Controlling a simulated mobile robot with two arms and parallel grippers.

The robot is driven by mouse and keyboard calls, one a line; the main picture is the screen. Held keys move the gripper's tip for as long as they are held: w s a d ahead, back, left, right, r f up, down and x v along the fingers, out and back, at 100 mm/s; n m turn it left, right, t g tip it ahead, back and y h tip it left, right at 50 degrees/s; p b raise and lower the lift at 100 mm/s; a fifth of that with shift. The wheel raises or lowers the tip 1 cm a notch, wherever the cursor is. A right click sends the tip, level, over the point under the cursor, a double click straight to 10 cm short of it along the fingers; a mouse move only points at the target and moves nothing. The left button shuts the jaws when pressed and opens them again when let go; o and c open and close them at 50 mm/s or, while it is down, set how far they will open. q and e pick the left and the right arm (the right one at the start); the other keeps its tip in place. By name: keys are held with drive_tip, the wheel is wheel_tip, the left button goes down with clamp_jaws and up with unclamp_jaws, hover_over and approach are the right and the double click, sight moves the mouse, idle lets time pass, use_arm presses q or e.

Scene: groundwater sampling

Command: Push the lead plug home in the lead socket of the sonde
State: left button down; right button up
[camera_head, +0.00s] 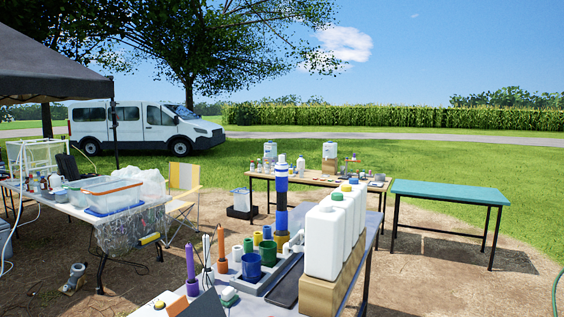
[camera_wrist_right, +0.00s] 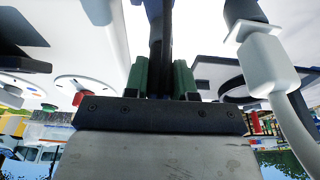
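In the head view a tall upright column banded in blue, black and white (camera_head: 281,195) stands on the near table; it may be the sonde, but I cannot make out a lead socket. Neither of my grippers shows in the head view. In the right wrist view my right gripper (camera_wrist_right: 161,72) has green finger pads on both sides of a dark, blue-edged rod-like piece (camera_wrist_right: 160,30). The pads look closed against it. It may be the lead plug, but its far end is cut off by the frame's top edge, and no socket can be identified there.
A bare teal table (camera_head: 449,190) stands back right. In the wrist view a white fitting with a hose (camera_wrist_right: 268,66) is close on the right.

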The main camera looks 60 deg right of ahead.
drive_tip(key=shift+w+r+p+v, duration=0.1)
drive_tip(key=shift+w+p+v, duration=0.3)
drive_tip(key=shift+v, duration=0.75)
drive_tip(key=shift+w+r+p+v, duration=0.15)
drive_tip(key=shift+p+v, duration=0.4)
drive_tip(key=shift+v, duration=0.55)
drive_tip(key=shift+w+f+p+v, duration=0.1)
drive_tip(key=shift+w+p+v, duration=0.3)
drive_tip(key=shift+v, duration=0.75)
drive_tip(key=shift+c, duration=0.2)
drive_tip(key=shift+s+r, duration=0.1)
drive_tip(key=shift+s, duration=0.05)
